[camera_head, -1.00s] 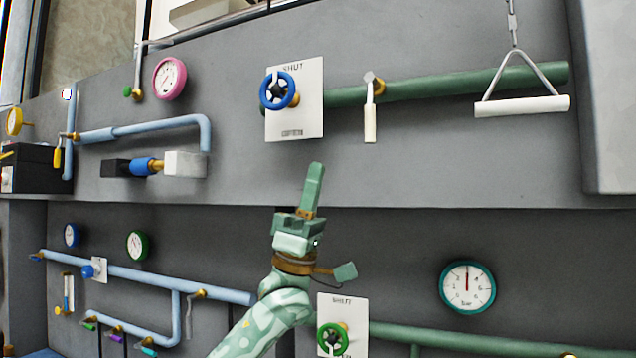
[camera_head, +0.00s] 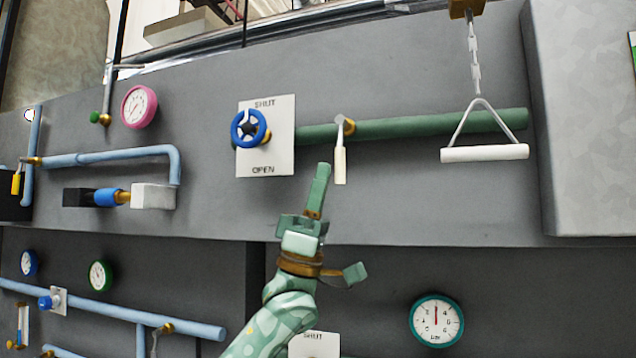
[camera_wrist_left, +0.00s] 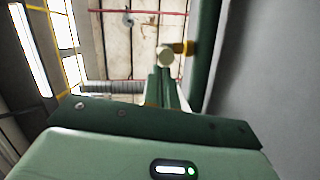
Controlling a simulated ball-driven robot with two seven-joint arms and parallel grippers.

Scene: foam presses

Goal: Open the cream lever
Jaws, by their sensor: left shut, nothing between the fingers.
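The cream lever (camera_head: 340,165) hangs straight down from a brass fitting on the green pipe (camera_head: 420,124). My left gripper (camera_head: 322,168) is shut and empty, its fingers pointing up. In the head view its tips are just left of the lever's lower end; I cannot tell whether they touch. In the left wrist view the shut fingers (camera_wrist_left: 163,84) point toward the round cream end of the lever (camera_wrist_left: 166,56), which shows just beyond the tips. My right gripper is not in view.
A blue handwheel (camera_head: 249,128) on a white SHUT/OPEN plate is left of the lever. A white bar handle (camera_head: 484,153) hangs on a chain to the right. A ledge edge runs below, with a teal gauge (camera_head: 436,321) under it.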

